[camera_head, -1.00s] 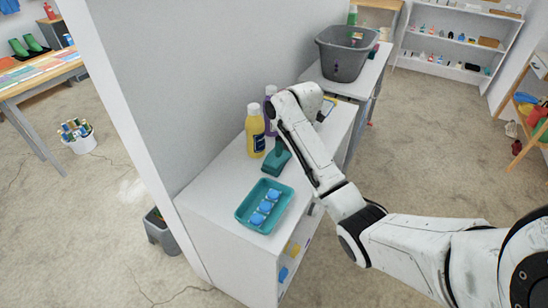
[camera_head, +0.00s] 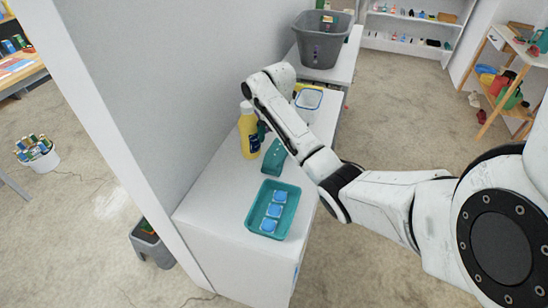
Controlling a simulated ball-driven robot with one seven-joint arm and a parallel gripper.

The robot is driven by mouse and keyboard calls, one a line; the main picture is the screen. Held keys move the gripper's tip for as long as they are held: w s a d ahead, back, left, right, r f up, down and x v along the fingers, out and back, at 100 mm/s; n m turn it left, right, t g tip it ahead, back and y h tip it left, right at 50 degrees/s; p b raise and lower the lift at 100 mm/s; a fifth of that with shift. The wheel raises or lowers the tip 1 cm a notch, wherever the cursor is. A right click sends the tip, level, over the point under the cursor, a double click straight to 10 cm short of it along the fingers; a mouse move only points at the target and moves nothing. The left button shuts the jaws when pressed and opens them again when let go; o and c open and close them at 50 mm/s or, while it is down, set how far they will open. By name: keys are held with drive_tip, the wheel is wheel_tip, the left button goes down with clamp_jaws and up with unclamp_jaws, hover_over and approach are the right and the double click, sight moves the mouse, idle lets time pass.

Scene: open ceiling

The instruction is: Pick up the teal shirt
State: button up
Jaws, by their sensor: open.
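I cannot make out a teal shirt for certain in this view. A teal object (camera_head: 274,157) lies on the white cabinet top (camera_head: 215,195) beside a yellow bottle (camera_head: 249,132); it looks rigid, like a cleaning tool. A folded or bunched green thing (camera_head: 540,40) sits on the wooden rack at the far right, too small to identify. My arm reaches from the right over the cabinet and bends down at its far end.
A teal tray (camera_head: 285,222) with blue blocks stands at the cabinet's near end. A grey basket (camera_head: 322,42) stands on the farther table. A grey wall (camera_head: 160,90) borders the cabinet on the left. A wooden rack (camera_head: 510,75) stands far right. Floor right of the cabinet is clear.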

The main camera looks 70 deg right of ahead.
sight(276, 152)
drive_tip(key=shift+w+d+f+p, duration=0.15)
drive_tip(key=shift+f+p, duration=0.05)
drive_tip(key=shift+f, duration=1.65)
drive_tip(key=shift+w+d+f+p, duration=0.1)
drive_tip(key=shift+w+f+p, duration=0.1)
drive_tip(key=shift+f, duration=1.65)
drive_tip(key=shift+c, duration=0.5)
drive_tip(key=c, duration=1.1)
drive_tip(key=shift+r, duration=0.1)
